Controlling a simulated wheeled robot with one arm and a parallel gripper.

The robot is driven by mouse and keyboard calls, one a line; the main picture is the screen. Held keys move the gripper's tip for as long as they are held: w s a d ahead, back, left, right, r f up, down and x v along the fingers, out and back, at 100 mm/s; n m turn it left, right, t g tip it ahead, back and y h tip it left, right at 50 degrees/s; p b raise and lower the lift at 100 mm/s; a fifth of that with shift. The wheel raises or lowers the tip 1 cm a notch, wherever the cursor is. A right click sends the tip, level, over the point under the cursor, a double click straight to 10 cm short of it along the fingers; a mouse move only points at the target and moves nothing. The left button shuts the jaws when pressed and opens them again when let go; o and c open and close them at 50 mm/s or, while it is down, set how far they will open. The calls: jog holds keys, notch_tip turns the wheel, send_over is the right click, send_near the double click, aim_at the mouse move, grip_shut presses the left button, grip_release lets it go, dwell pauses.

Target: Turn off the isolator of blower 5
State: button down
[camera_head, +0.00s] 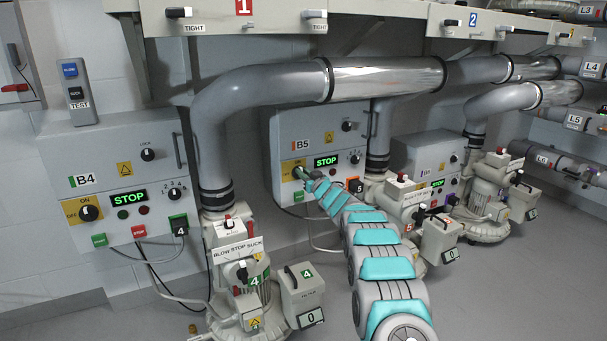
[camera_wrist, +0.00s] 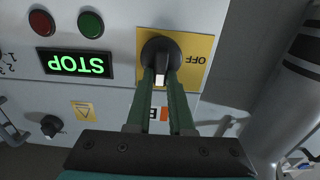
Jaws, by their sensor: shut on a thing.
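The blower 5 cabinet (camera_head: 290,130), labelled B5, stands mid-picture in the head view. Its isolator is a black rotary knob (camera_wrist: 160,52) on a yellow plate (camera_wrist: 205,42), seen upside down in the wrist view. The word OFF shows right of the knob; the plate's lower part is hidden by my fingers. My gripper (camera_wrist: 161,82) is shut on the knob's grip, one green finger on each side. A white mark on the knob shows between the fingers, pointing down in the wrist view. In the head view my gripper (camera_head: 302,173) covers most of the isolator.
A green-lit STOP display (camera_wrist: 76,65) and red (camera_wrist: 41,22) and green (camera_wrist: 90,24) buttons are beside the isolator. The B4 cabinet (camera_head: 105,165) stands left, another cabinet (camera_head: 425,150) right. Blower 4 (camera_head: 238,270) and a large grey pipe (camera_head: 210,130) stand left of my arm.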

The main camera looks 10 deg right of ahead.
jog(key=shift+s+a+f+n+b, duration=0.1)
jog(key=shift+a+f+n+b, duration=0.2)
jog(key=shift+n+b, duration=2.1)
jog(key=shift+s+a+f+n+b, duration=0.1)
jog(key=shift+a+f+n+b, duration=0.25)
jog(key=shift+n+b, duration=2)
jog(key=shift+s+a+f+n+b, duration=0.1)
jog(key=shift+a+f+n+b, duration=0.35)
jog(key=shift+n, duration=3.7)
jog(key=shift+d+r, duration=0.15)
jog(key=c, duration=0.8)
grip_release()
jog(key=shift+s+d+b, duration=0.1)
jog(key=shift+b, duration=0.25)
